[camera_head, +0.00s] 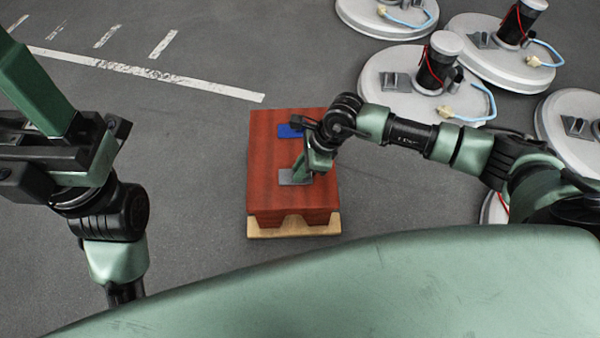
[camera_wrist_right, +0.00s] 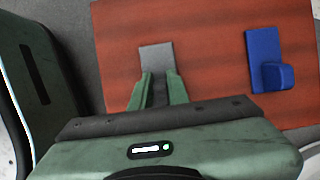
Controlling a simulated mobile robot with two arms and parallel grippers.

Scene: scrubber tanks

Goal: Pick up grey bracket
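The grey bracket (camera_head: 294,178) lies on top of a red box (camera_head: 265,150), near its front. In the right wrist view its flat grey plate (camera_wrist_right: 156,57) shows just beyond my fingertips. My right gripper (camera_head: 303,171) points down at the bracket. In the right wrist view the two green fingers of the right gripper (camera_wrist_right: 159,80) stand apart, with a dark grey part between them. Whether they press on it is not clear. The bracket's near end is partly hidden. My left gripper (camera_head: 60,115) is raised at the left, away from the box; its fingertips are not clearly seen.
A blue bracket (camera_head: 290,131) lies farther back on the red box; it also shows in the right wrist view (camera_wrist_right: 265,65). The box stands on a wooden base (camera_head: 290,231). Several round white tanks (camera_head: 395,88) stand to the right. The grey floor (camera_head: 190,130) left of the box is clear.

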